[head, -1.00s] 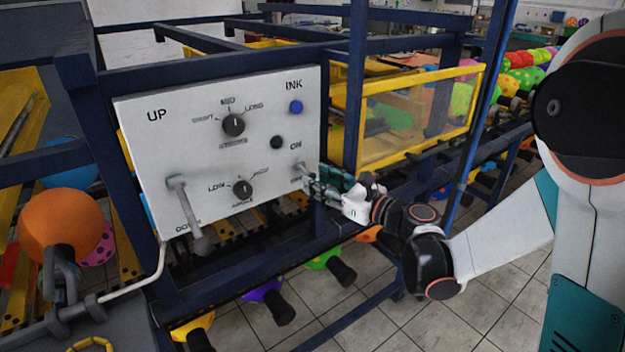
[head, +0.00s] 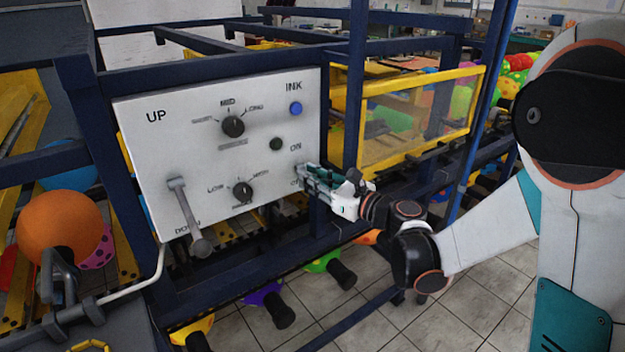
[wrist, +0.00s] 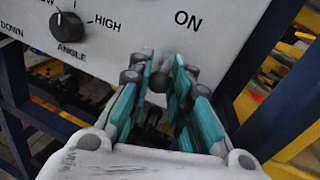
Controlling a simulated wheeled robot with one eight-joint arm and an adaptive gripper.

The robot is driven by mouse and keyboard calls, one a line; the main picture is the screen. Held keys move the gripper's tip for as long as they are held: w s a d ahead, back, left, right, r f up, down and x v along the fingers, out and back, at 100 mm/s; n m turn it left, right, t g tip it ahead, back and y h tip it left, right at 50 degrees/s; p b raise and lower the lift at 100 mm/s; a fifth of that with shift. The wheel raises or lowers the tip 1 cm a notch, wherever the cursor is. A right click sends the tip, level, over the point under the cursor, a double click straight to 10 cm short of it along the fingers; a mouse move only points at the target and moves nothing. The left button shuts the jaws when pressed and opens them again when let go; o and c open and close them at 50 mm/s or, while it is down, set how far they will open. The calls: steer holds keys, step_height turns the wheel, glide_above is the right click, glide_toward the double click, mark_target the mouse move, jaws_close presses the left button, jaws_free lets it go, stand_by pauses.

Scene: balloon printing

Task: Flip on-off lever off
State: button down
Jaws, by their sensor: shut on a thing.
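The white control panel (head: 205,150) faces me in the head view, with ON printed at its right side above the on-off lever. My gripper (head: 301,173) is at the panel's lower right edge, its teal-padded fingers closed around the small lever.
The angle knob (head: 242,192), an upper knob (head: 233,126), a blue ink button (head: 295,109) and a large up-down lever (head: 188,216) share the panel. A dark blue frame post (head: 355,85) stands just right of the gripper. An orange balloon (head: 60,222) sits at left.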

steer(key=shift+a+f+n+t+y+b, duration=0.1)
steer(key=shift+f+n+t+y+b, duration=0.45)
steer(key=shift+b, duration=1.55)
steer(key=y+b, duration=0.1)
steer(key=f+t+y+b, duration=0.1)
steer(key=b, duration=0.1)
steer(key=shift+w+a, duration=0.1)
steer(key=shift+w, duration=0.05)
steer(key=shift+r, duration=0.1)
steer(key=c, duration=1.5)
jaws_free()
steer(key=shift+o, duration=0.2)
steer(key=v, duration=1.2)
steer(key=shift+a, duration=0.1)
